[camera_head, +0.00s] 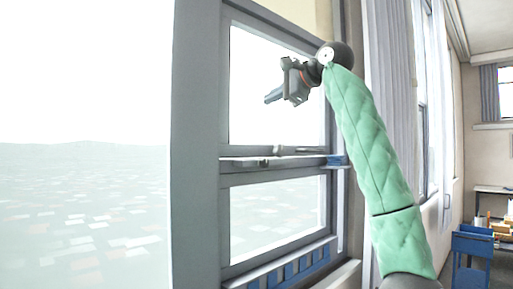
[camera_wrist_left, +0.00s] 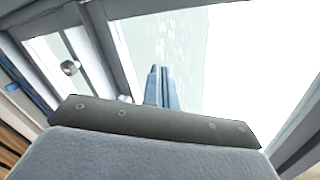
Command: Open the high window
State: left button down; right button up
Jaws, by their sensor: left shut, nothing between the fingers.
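The high window (camera_head: 224,75) is the upper grey-framed pane in the head view. It stands above a grey crossbar (camera_head: 240,162) and a lower pane; I cannot tell whether it is ajar. A slim grey bar-like fitting (camera_head: 300,150) lies along the crossbar. My left gripper (camera_head: 272,97) is in front of the upper pane, above that fitting, with its fingers together and empty. In the left wrist view, the closed fingers (camera_wrist_left: 158,88) point toward bright glass. A round metal knob (camera_wrist_left: 69,68) is on a frame to their left. My right gripper is out of view.
A blue cart (camera_head: 472,245) and a table (camera_head: 492,189) stand far right. Grey curtains (camera_head: 392,70) hang behind my arm.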

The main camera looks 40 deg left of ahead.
aim_at(256, 149)
pick_arm(q)
jog(key=d+f+n+h, duration=0.3)
jog(key=d+f+h, duration=0.15)
jog(key=f, duration=0.25)
jog(key=shift+n+h, duration=0.35)
jog(key=shift+n, duration=0.05)
jog(key=p+x, duration=0.2)
jog(key=x, duration=0.2)
jog(key=a+r+p+x, duration=0.1)
jog(key=p+x, duration=0.2)
jog(key=x, duration=0.1)
jog(key=w+r+p+x, duration=0.1)
jog(key=p+x, duration=0.2)
jog(key=x, duration=0.2)
jog(key=shift+a, duration=0.4)
jog(key=shift+a+f, duration=0.1)
jog(key=shift+a, duration=0.15)
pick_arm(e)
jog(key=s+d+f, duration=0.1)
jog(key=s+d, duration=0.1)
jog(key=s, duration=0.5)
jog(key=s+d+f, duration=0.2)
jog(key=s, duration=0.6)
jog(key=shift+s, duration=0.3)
pick_arm(q)
jog(key=shift+a, duration=0.1)
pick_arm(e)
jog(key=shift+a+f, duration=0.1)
